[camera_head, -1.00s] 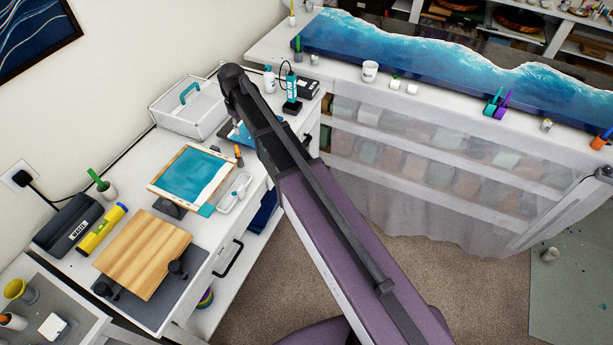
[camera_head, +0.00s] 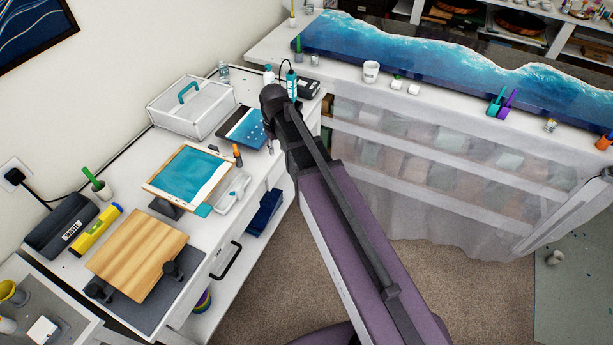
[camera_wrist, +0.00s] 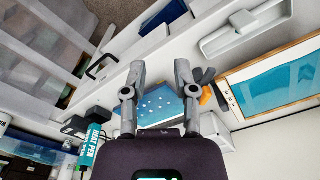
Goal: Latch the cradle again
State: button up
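In the wrist view my gripper (camera_wrist: 160,70) is open, its two fingers apart with nothing between them. A blue panel with white dots (camera_wrist: 158,104) lies below the fingers; it also shows in the head view (camera_head: 246,129). A teal heat pen (camera_wrist: 93,145) is to the left of the fingers, apart from them, near small black blocks (camera_wrist: 75,126). In the head view the heat pen (camera_head: 291,83) is partly hidden behind my arm's end, and my fingers are hidden. I cannot make out the cradle's latch or its state.
A white mesh box (camera_head: 190,108) stands at the back of the white desk. A wood-framed blue panel (camera_head: 189,174), a white tray (camera_head: 231,192) and an orange-tipped tool (camera_head: 238,154) lie nearby. A wooden board (camera_head: 137,254) is in front. A black box (camera_head: 308,88) sits right of the pen.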

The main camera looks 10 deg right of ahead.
jog(key=s+d+f+m+b, duration=0.2)
jog(key=s+d+f+b, duration=0.1)
jog(key=s+d, duration=0.4)
jog(key=s, duration=0.2)
jog(key=shift+s+f, duration=0.2)
jog(key=shift+s, duration=0.1)
jog(key=shift+o, duration=1.4)
jog(key=shift+s+d+f, duration=0.1)
jog(key=shift+s+d, duration=0.05)
jog(key=shift+s, duration=0.15)
jog(key=shift+m, duration=0.8)
jog(key=s+d, duration=0.1)
jog(key=s, duration=0.1)
jog(key=s+d+f+b, duration=0.1)
jog(key=shift+s+d, duration=0.1)
jog(key=shift+s, duration=0.3)
